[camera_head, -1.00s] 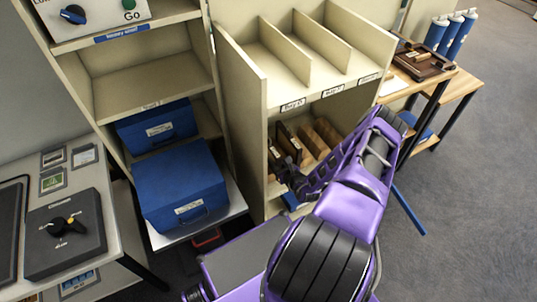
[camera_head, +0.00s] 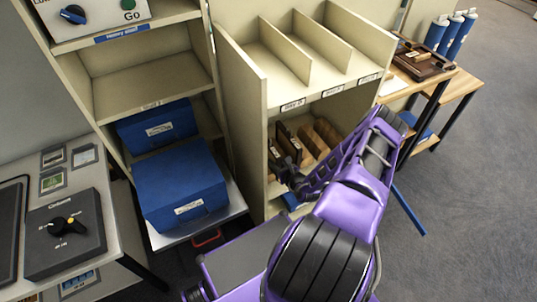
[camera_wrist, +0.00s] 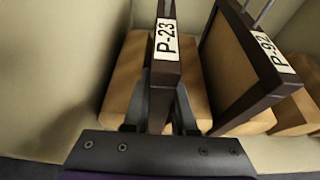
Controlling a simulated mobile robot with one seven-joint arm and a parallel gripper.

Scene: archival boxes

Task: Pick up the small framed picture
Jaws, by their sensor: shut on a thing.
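A small framed picture labelled P-23 (camera_wrist: 165,75), with a dark brown frame, stands upright and edge-on in the wrist view. My gripper (camera_wrist: 162,108) is shut on it, one finger on each side of the frame. A second dark framed picture labelled P-92 (camera_wrist: 245,62) leans just to the right, apart from my fingers. In the head view my gripper (camera_head: 287,172) reaches into the lower opening of the cream shelf unit, beside the dark frames (camera_head: 289,143). The arm hides part of that opening.
The cream shelf wall (camera_head: 240,115) stands close on the left. Blue boxes (camera_head: 178,182) sit in the left rack. A table with a tray (camera_head: 420,60) stands at right. Open carpet lies at far right.

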